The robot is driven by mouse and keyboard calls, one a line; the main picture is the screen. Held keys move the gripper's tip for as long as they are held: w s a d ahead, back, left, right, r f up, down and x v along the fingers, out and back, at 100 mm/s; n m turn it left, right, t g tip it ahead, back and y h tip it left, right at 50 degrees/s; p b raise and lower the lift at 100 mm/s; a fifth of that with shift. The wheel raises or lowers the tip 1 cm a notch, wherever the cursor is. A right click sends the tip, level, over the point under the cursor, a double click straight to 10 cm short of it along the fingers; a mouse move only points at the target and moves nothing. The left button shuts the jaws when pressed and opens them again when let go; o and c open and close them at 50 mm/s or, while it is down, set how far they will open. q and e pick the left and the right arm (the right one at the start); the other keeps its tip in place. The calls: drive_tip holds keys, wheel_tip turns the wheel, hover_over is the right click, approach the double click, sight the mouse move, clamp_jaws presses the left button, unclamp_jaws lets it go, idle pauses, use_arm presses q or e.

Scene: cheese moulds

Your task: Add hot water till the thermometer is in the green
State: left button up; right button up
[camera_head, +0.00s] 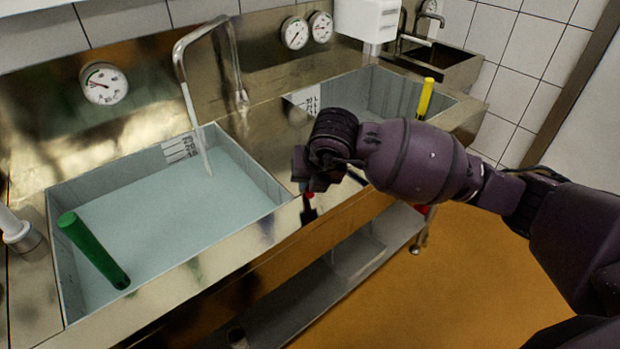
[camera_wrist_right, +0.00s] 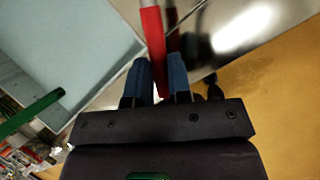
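A round dial (camera_head: 104,83) is on the steel back wall above the left basin (camera_head: 262,178); I cannot make out a green zone on it. The left basin holds pale bluish water (camera_head: 165,220). A curved steel tap (camera_head: 181,55) hangs over it, and a thin pale stream (camera_head: 197,130) runs from its spout into the water. My right gripper (camera_head: 308,182) is at the front edge of the counter by a red handle. In the right wrist view, its blue-tipped fingers (camera_wrist_right: 158,82) close on both sides of the red handle (camera_wrist_right: 152,40). My left gripper is out of view.
A green rod (camera_head: 95,252) leans in the left basin. A second basin with a yellow rod (camera_head: 426,98) lies beyond my right arm. Two more dials (camera_head: 294,33) (camera_head: 320,27) are on the back wall. Orange floor (camera_head: 480,290) is clear at the front right.

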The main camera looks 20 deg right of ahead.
clamp_jaws()
drive_tip(key=shift+d, duration=0.1)
